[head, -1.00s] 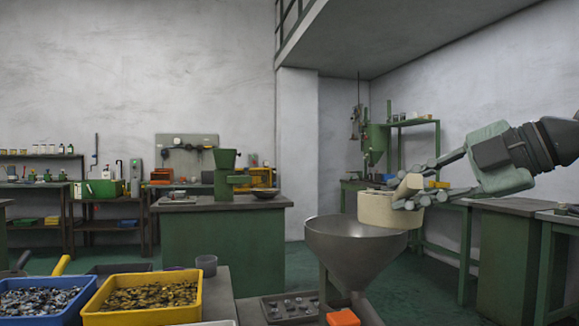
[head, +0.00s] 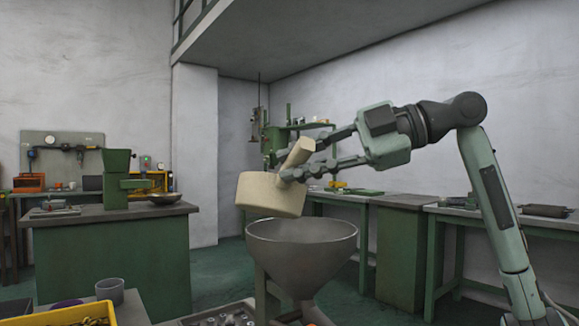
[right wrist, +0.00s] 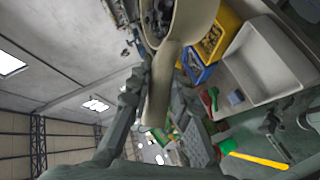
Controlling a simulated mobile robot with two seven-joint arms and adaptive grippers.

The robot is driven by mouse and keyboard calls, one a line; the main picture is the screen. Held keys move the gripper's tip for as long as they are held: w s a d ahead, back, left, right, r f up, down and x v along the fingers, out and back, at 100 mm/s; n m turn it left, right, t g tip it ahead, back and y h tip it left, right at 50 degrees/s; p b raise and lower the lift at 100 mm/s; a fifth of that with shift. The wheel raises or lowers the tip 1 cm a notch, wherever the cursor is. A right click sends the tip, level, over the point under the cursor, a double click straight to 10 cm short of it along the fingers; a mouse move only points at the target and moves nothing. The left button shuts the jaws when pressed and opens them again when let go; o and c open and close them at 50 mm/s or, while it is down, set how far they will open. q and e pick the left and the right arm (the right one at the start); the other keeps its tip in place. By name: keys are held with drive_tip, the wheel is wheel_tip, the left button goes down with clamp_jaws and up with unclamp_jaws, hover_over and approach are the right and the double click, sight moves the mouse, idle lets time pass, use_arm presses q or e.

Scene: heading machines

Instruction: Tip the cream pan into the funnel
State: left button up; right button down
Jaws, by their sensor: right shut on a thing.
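The cream pan (head: 268,195) is in the air above the funnel, a little to its left, and tilted. My right gripper (head: 296,160) is shut on the pan's handle (head: 299,152). In the right wrist view the cream pan (right wrist: 200,15) shows at the top, with small dark grey pieces (right wrist: 157,18) inside, and its handle (right wrist: 160,90) runs down beside the fingers. The grey metal funnel (head: 300,255) stands open side up below the pan; the bottom of its bowl is hidden. My left gripper is not in view.
A yellow bin (head: 75,316) and a grey cup (head: 110,290) are at the lower left. A tray with small parts (head: 220,316) lies in front of the funnel. A green bench (head: 115,260) stands behind on the left. The right wrist view shows a blue bin (right wrist: 197,72) and a pale empty tray (right wrist: 262,62).

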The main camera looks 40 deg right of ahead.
drive_tip(key=shift+w+d+r+m+y+p, duration=0.15)
drive_tip(key=shift+d+r+m+y+p, duration=0.15)
drive_tip(key=shift+d+r+m+p, duration=0.25)
drive_tip(key=shift+w+d+r+m+y+p, duration=0.1)
drive_tip(key=shift+d+r+m+y+p, duration=0.1)
drive_tip(key=shift+r+m+y, duration=0.3)
use_arm(q)
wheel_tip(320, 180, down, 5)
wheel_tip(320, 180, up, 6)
drive_tip(key=b, duration=0.2)
use_arm(e)
drive_tip(key=w+d+m+t+y, duration=0.2)
drive_tip(key=w+d+m+t, duration=0.1)
drive_tip(key=d+m, duration=0.6)
drive_tip(key=shift+d+r, duration=0.15)
drive_tip(key=shift+d, duration=0.5)
drive_tip(key=shift+y, duration=0.4)
